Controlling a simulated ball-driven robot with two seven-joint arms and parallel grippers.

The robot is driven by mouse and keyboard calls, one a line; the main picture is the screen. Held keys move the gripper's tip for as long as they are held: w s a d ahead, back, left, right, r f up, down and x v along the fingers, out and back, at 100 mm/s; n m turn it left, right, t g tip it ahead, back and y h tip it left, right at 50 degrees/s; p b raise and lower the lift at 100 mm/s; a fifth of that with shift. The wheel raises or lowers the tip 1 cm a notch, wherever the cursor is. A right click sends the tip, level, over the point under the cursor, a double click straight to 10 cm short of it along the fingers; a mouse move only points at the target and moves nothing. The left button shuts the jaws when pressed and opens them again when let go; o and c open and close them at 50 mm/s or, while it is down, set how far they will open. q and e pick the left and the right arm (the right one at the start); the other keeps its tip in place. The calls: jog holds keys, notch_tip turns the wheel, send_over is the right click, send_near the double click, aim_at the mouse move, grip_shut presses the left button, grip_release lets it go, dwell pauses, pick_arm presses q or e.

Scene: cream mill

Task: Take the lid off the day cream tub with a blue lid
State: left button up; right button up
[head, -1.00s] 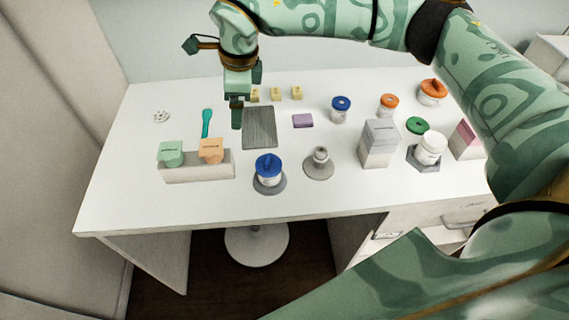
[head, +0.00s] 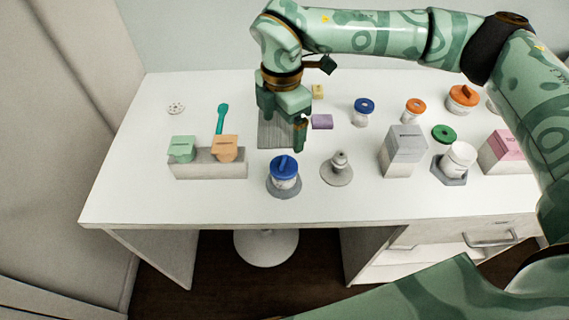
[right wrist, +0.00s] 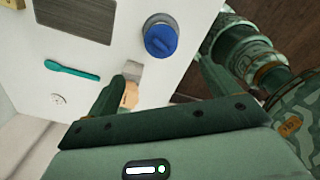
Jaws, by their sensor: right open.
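A white tub with a blue lid (head: 284,166) stands on a round grey base near the table's front edge. Its knobbed lid is on, and the lid also shows in the right wrist view (right wrist: 161,41). A smaller white tub with a blue lid (head: 364,111) stands farther back. I cannot read which is the day cream. My right gripper (head: 283,122) is open and empty above the grey ribbed mat, behind the front tub and apart from it. Its fingers also show in the right wrist view (right wrist: 158,82). My left gripper is not in view.
A small grey knobbed piece (head: 339,163) stands right of the front tub. A holder (head: 208,170) with green and orange blocks is left. A grey box (head: 403,152), white jar (head: 458,160) and orange-lidded tubs stand right. The front table strip is clear.

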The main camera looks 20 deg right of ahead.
aim_at(284, 160)
notch_tip(284, 160, down, 12)
jog(key=shift+d+r+b, duration=0.1)
jog(key=shift+d+b, duration=0.05)
jog(key=shift+b, duration=0.15)
jog(key=shift+s, duration=0.1)
jog(key=c, duration=1)
jog(key=shift+c, duration=0.2)
jog(key=shift+r, duration=0.1)
